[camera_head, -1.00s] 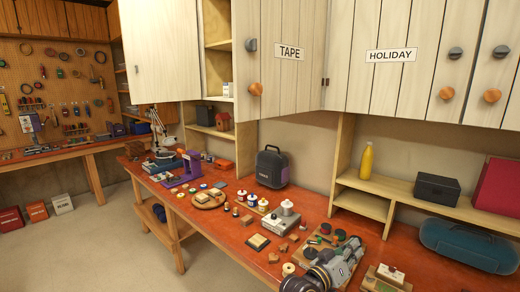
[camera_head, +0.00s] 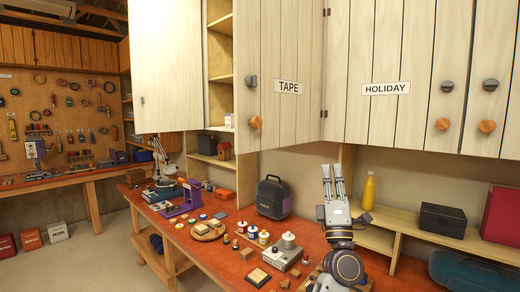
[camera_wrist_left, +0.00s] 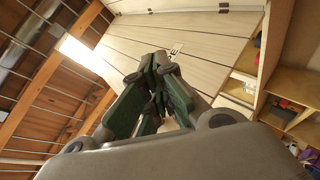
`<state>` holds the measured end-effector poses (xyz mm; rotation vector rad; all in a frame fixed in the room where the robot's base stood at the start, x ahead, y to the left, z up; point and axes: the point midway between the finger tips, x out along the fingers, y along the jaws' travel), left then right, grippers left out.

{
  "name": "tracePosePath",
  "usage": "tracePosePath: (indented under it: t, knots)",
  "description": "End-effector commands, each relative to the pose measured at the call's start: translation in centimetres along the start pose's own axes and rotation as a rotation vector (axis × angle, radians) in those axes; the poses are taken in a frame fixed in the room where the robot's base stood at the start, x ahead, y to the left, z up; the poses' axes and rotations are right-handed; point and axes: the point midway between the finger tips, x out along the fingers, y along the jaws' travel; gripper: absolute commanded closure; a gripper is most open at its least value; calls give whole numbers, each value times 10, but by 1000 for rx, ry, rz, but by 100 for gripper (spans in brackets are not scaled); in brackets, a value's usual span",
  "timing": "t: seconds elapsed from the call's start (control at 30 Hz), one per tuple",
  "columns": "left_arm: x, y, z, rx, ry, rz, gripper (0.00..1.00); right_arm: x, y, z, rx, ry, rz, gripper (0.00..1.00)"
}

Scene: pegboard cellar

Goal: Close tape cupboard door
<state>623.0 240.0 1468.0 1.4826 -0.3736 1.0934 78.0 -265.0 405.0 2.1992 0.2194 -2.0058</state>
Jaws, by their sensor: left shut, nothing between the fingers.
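The tape cupboard door (camera_head: 295,55) is pale planked wood with a TAPE label (camera_head: 288,87). It stands partly open: hinges show on its right edge, and shelves show past its left edge. A grey knob (camera_head: 251,81) and an orange knob (camera_head: 255,122) sit near that left edge. My left gripper (camera_head: 333,168) is shut and empty, fingers pointing up, over the bench and below the cupboards in the picture, apart from the door. In the left wrist view its dark fingers (camera_wrist_left: 156,75) point towards pale planked doors. My right gripper is not in view.
The HOLIDAY cupboard (camera_head: 390,60) is shut at right. Another pale door (camera_head: 165,65) stands at left of the open shelves. The red bench (camera_head: 225,262) holds a black case (camera_head: 272,197), spools and tools. A yellow bottle (camera_head: 368,192) stands behind my left arm.

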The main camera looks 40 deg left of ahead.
Motion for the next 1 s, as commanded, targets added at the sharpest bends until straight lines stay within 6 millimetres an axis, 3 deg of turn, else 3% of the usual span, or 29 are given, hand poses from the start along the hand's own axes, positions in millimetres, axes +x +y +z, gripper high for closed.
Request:
tracePosePath:
  t: [0.1,0.4,0.7,1.0]
  knots:
    - [18,17,-17,-88,125,36,100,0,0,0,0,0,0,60]
    - [44,46,-59,-303,431,97,100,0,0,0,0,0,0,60]
    - [50,60,-90,-513,727,123,100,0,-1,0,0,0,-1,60]
    - [44,66,-102,-708,1012,110,100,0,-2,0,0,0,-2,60]
